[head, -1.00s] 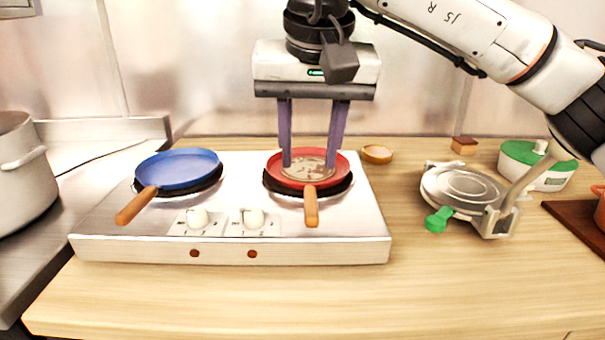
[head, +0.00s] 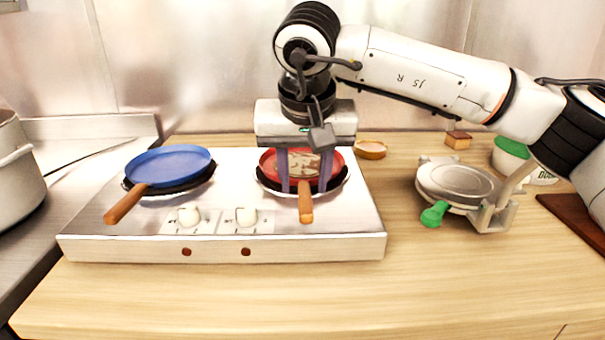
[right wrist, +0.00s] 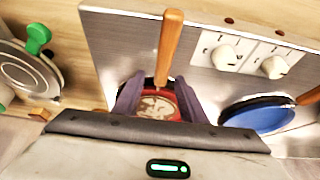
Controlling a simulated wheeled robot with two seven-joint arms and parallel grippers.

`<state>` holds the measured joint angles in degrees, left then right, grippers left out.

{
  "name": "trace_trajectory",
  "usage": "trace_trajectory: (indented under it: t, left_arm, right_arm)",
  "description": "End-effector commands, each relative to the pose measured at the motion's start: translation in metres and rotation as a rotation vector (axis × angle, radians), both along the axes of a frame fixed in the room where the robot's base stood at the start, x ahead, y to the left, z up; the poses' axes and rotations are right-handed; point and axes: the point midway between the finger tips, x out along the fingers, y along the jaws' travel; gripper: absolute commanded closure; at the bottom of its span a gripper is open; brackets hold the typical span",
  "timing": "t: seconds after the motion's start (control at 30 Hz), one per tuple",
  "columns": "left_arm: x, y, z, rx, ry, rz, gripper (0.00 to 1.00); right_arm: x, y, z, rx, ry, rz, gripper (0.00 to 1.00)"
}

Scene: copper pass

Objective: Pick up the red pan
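The red pan (head: 303,166) sits on the right burner of the white stove, its wooden handle (head: 305,206) pointing toward me. A brown-and-white patch shows inside it. My right gripper (head: 305,190) is open and low over the pan, fingers pointing down. Its two purple fingers stand apart, one on each side of the pan's near part and the base of the handle. In the right wrist view the red pan (right wrist: 158,106) shows between the fingers, with the handle running up from it. Whether the fingers touch the pan cannot be told. My left gripper is not in view.
A blue pan (head: 168,166) sits on the left burner of the stove (head: 220,249). A metal press with a green handle (head: 434,214) stands to the right. A small wooden bowl (head: 371,150) is behind the stove's right corner. A large pot (head: 14,175) is at far left.

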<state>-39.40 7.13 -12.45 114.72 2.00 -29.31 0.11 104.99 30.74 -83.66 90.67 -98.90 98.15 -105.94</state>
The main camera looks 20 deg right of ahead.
Motion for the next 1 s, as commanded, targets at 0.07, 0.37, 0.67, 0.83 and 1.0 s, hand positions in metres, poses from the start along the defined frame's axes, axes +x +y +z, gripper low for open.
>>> trace_trajectory:
  t: [0.07,0.37,0.67,0.83,1.0]
  left_arm:
    - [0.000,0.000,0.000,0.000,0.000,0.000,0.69]
    - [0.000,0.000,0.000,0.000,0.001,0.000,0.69]
    - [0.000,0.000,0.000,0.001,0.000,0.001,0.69]
    - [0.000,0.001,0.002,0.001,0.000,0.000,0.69]
    - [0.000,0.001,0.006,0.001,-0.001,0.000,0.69]
  right_arm:
    - [0.000,0.000,0.000,0.000,0.000,0.000,0.62]
    - [0.000,0.000,0.000,0.000,0.000,0.000,1.00]
    - [0.000,0.000,0.002,0.001,-0.003,0.000,1.00]
    - [0.001,0.001,0.018,0.003,-0.006,0.001,1.00]
    - [0.001,0.001,0.053,0.003,-0.007,0.000,1.00]
